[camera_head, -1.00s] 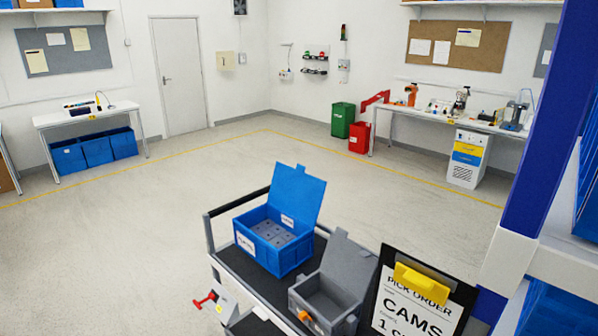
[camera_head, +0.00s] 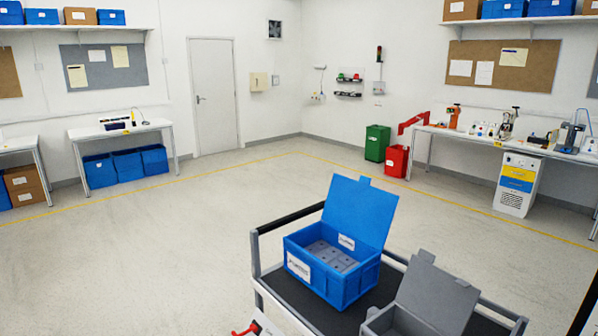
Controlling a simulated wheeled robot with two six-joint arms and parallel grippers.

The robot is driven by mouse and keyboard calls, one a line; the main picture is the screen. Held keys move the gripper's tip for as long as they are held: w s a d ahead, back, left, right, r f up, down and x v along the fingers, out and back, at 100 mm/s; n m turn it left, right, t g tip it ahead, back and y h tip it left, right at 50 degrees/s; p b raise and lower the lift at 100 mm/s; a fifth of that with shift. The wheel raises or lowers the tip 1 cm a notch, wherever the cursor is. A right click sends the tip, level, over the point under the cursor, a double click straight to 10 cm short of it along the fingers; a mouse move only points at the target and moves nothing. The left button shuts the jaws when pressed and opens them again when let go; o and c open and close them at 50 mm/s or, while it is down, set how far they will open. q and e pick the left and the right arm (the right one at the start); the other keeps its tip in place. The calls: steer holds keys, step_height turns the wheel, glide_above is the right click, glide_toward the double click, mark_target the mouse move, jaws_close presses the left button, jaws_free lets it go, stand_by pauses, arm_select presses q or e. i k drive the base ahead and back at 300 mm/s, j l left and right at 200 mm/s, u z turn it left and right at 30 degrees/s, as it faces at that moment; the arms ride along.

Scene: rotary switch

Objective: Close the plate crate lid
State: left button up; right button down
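The blue plate crate (camera_head: 318,285) stands on the dark top of a cart, with a white label on its front. Its blue lid (camera_head: 359,208) is open and stands up, leaning back from the rear edge. Flat grey pieces (camera_head: 331,256) lie inside the crate. Neither of my grippers is in view.
A smaller grey crate (camera_head: 385,324) with its grey lid (camera_head: 436,295) raised stands right of the blue crate, cut off by the lower edge. The cart's rail (camera_head: 290,220) runs along its left end. Open floor (camera_head: 150,255) lies to the left.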

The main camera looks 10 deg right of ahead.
mark_target(365, 212)
steer(key=i+j+u, duration=0.35)
steer(key=i, duration=0.25)
steer(key=i+j+u, duration=0.4)
steer(key=i, duration=0.25)
steer(key=i+u, duration=0.35)
steer(key=i, duration=0.25)
steer(key=i+z, duration=0.2)
steer(key=i, duration=0.25)
steer(key=i+z, duration=0.2)
steer(key=i, duration=0.3)
steer(key=i+j+z, duration=0.2)
steer(key=i, duration=0.25)
steer(key=i+j+z, duration=0.2)
steer(key=i, duration=0.25)
steer(key=i+l+z, duration=0.25)
steer(key=z, duration=0.2)
steer(key=i+z, duration=0.45)
steer(key=i+l+z, duration=0.1)
steer(key=i+z, duration=0.3)
steer(key=i+j+z, duration=0.1)
steer(key=i+z, duration=0.15)
steer(key=z, duration=0.2)
steer(key=i+j+z, duration=0.25)
steer(key=z, duration=0.2)
steer(key=i, duration=0.05)
